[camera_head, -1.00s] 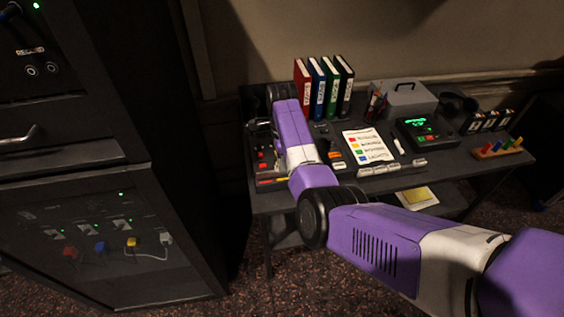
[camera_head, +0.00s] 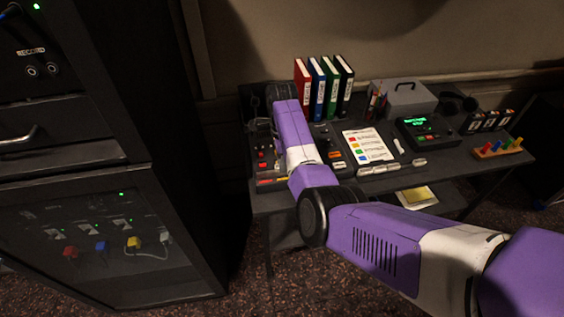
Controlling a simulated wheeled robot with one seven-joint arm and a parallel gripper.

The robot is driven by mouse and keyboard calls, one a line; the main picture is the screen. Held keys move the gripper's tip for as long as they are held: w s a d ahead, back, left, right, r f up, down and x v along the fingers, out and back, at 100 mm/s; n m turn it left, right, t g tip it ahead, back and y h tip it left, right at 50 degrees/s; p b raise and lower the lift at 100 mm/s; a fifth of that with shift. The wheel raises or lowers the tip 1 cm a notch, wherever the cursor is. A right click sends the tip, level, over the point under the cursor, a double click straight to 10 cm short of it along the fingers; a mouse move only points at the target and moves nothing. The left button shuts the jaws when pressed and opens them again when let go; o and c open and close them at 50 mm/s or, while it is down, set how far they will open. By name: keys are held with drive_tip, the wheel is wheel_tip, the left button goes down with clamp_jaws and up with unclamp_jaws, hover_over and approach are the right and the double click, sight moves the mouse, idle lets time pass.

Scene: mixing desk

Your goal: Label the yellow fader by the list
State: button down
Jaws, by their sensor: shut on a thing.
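The list (camera_head: 368,147) is a white sheet lying on the desk, with red, yellow, green and blue marks beside lines of text too small to read. A yellow strip (camera_head: 282,180) shows at the front edge of the mixing console (camera_head: 256,172), next to a red strip (camera_head: 265,182). My arm hides most of the console, and the yellow fader itself cannot be made out. My gripper (camera_head: 251,108) is dark and partly hidden, above the console's left back part. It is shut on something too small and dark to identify. Several pale label-like pieces (camera_head: 392,168) lie along the desk's front.
Red, blue, green and black binders (camera_head: 317,98) stand at the back. A grey box (camera_head: 405,97), a device with a green display (camera_head: 424,130) and a wooden peg rack (camera_head: 497,150) are to the right. A tall dark rack (camera_head: 70,120) stands close on the left.

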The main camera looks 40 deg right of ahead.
drive_tip(key=shift+f, duration=0.25)
drive_tip(key=c, duration=1.3)
unclamp_jaws()
drive_tip(key=shift+o, duration=0.2)
drive_tip(key=shift+r+b, duration=0.5)
drive_tip(key=shift+r, duration=3.4)
